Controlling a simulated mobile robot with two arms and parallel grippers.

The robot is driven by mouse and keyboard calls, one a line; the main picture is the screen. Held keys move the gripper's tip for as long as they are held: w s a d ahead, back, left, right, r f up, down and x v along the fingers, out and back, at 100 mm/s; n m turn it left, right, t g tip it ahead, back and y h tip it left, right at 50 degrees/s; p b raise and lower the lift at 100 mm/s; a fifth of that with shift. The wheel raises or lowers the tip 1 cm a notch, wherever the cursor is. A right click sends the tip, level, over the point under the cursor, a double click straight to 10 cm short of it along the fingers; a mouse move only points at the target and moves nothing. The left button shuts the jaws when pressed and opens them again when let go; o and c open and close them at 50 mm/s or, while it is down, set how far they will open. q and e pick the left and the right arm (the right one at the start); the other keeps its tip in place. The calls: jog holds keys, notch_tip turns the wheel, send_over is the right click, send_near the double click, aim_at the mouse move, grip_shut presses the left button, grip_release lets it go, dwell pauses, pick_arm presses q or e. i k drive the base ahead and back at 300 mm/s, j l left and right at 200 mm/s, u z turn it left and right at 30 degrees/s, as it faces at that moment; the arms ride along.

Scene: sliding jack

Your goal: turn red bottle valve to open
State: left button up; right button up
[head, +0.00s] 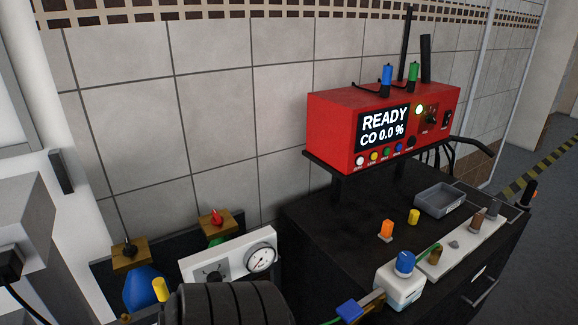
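A small red valve knob (216,217) sits on top of a brass-coloured block (205,231) at the lower left of the head view. Below the block, part of a green bottle (216,240) shows. The white gauge panel in front hides the rest of the bottle. Nothing is touching the red knob. I cannot tell from its look whether the valve is open or closed. Neither of my grippers is in view.
A white gauge panel (225,262) and a black ribbed body (228,304) are in front. A red analyser (380,120) stands over the black bench (330,225) at right.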

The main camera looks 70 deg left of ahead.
aim_at(217, 219)
jog(key=u, duration=2.8)
jog(key=j+z, duration=0.1)
